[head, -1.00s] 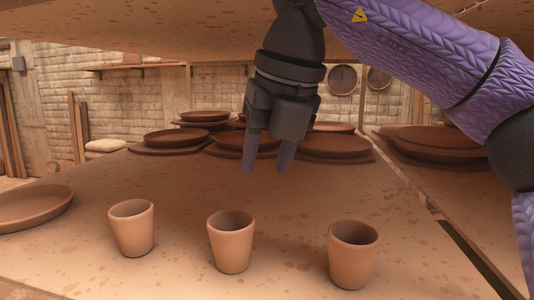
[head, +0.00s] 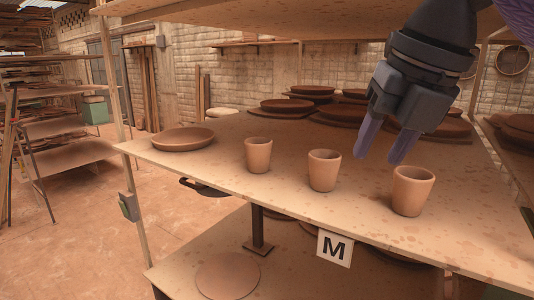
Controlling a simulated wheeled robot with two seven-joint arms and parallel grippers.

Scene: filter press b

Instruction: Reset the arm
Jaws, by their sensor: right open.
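My right gripper (head: 380,150) hangs at the upper right of the head view, its purple fingers apart and pointing down, with nothing between them. It is above the shelf, near the middle and right cups in the picture. Three clay cups stand upright in a row on the shelf: the left cup (head: 258,156), the middle cup (head: 324,171) and the right cup (head: 412,191). The fingers overlap none of the cups and look apart from them. My left gripper is not in view.
The shelf board (head: 220,165) also bears a shallow clay dish (head: 183,138) at its left end and several stacked plates at the back. An upper board lies close above my right gripper. A sign marked M (head: 335,248) hangs on the front edge. The floor at left is open.

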